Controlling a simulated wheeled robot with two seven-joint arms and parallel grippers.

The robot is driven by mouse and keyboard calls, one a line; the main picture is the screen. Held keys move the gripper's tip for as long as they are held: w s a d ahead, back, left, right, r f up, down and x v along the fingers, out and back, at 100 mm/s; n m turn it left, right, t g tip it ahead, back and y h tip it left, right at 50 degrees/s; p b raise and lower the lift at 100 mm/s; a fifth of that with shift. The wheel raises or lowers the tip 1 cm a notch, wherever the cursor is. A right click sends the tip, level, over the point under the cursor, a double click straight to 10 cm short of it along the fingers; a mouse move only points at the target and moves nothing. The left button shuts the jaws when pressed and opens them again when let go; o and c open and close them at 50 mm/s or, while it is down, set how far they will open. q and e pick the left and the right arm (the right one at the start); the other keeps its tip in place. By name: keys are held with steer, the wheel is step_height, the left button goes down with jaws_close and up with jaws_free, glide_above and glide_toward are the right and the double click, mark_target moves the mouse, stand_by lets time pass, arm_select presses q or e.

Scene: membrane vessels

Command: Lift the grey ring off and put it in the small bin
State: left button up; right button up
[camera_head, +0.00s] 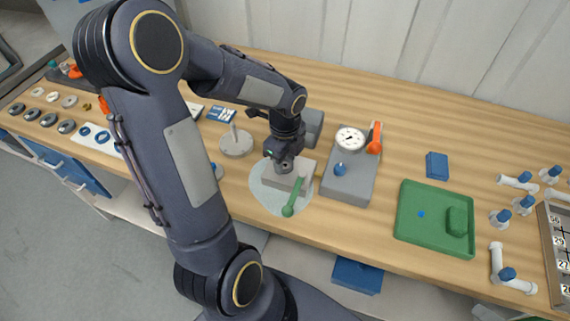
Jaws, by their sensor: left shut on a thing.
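My left gripper (281,168) points down over a grey block (287,182) on a pale round mat (268,197). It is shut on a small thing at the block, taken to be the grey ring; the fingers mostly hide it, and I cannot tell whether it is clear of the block. A small blue bin (357,275) hangs below the table's front edge. My right gripper is not in view.
A grey base with a dial gauge (350,138) and an orange lever (375,138) stands close on the right. A green tray (412,222) is farther right. Several rings lie far left. A grey disc with a post (236,146) is left of the gripper.

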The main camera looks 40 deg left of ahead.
arm_select(q)
steer(key=shift+r, duration=0.1)
steer(key=shift+r, duration=0.5)
step_height(320, 180, up, 3)
steer(key=shift+s+a+f, duration=0.1)
steer(key=shift+s+f, duration=0.05)
steer(key=shift+f, duration=0.05)
steer(key=s+a+r+p, duration=0.1)
steer(key=s+a+r, duration=0.1)
steer(key=s+r, duration=1)
steer(key=shift+s+a+p, duration=0.35)
steer(key=shift+s+a, duration=0.05)
steer(key=shift+s, duration=0.3)
steer(key=shift+w+r, duration=0.1)
